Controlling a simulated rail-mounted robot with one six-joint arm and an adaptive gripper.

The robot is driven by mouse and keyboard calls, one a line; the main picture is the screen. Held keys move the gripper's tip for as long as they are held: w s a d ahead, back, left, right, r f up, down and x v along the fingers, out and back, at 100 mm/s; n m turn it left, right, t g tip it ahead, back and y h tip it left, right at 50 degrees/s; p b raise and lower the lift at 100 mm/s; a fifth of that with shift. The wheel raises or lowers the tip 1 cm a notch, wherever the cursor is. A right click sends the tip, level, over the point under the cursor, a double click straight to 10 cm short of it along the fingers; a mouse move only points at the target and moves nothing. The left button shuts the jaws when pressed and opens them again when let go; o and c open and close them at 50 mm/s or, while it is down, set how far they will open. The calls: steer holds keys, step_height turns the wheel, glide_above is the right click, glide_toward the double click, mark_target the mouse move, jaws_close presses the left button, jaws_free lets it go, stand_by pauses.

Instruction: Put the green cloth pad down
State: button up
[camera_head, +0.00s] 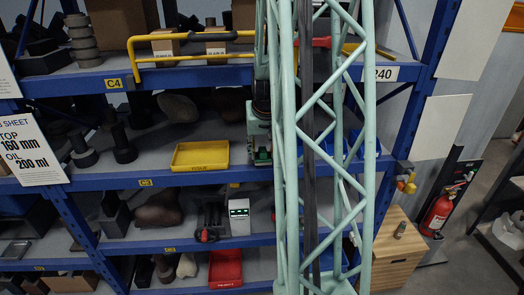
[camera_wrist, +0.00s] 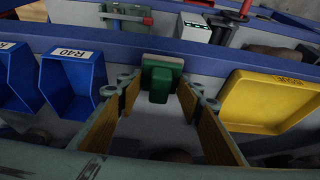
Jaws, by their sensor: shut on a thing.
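The green cloth pad (camera_wrist: 157,84) shows in the wrist view between the two brown-faced fingers of my gripper (camera_wrist: 158,92), at their tips. It has a pale strip along its far edge. My gripper is shut on the pad, close to the blue shelf beam. In the head view my gripper (camera_head: 261,150) is small and dark, at the middle shelf just right of the yellow bin, and the pad (camera_head: 262,158) is a small green patch at its lower end. Whether the pad touches the shelf cannot be told.
A yellow bin (camera_head: 201,155) stands beside my gripper and also shows in the wrist view (camera_wrist: 268,101). Blue bins (camera_wrist: 73,82) stand on the other side. A blue beam (camera_head: 160,181) edges the shelf. A red bin (camera_head: 225,268) is below.

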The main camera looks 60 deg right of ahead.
mark_target(262, 147)
steer(key=shift+d, duration=0.1)
steer(key=shift+w+d+p, duration=0.4)
steer(key=shift+w+d, duration=0.7)
steer(key=shift+d, duration=0.15)
steer(key=shift+f, duration=0.75)
steer(key=shift+f, duration=0.15)
steer(key=o, duration=0.8)
steer(key=shift+r, duration=0.25)
steer(key=shift+r, duration=0.15)
steer(key=shift+v, duration=3.55)
